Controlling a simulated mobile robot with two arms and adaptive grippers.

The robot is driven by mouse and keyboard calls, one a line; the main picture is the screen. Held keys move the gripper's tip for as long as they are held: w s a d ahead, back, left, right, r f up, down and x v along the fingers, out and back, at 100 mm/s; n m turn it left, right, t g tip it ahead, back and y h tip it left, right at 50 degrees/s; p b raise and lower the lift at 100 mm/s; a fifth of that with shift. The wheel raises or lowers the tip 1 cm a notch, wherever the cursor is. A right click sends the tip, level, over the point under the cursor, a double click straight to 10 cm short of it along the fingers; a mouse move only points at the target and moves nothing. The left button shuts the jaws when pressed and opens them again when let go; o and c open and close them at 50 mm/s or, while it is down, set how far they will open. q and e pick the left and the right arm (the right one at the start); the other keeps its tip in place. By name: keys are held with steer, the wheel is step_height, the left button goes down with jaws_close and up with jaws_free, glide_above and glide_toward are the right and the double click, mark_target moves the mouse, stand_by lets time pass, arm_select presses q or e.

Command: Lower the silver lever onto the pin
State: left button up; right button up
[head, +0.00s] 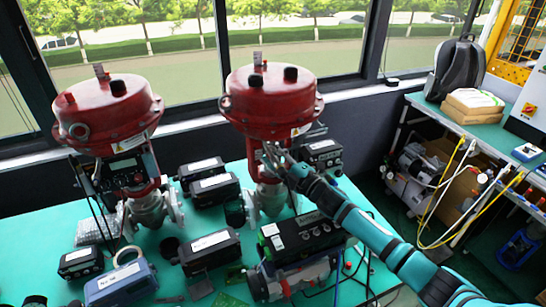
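My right gripper (273,160) is at the front of the right red valve actuator (270,103), by the stem between its red body and the silver valve body (268,200). The fingers are small and blend with the metal, so I cannot tell whether they are open or shut. I cannot clearly make out the silver lever or the pin; the gripper and stem parts cover that area. My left gripper is not in view.
A second red actuator (107,112) stands at the left. Several black positioner boxes and a blue-grey box (121,283) lie on the teal table (40,222). A black device (301,238) lies just under my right forearm. Windows are behind; a cluttered side bench stands right.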

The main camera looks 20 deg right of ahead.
steer(key=shift+s, duration=0.1)
steer(key=v, duration=1.2)
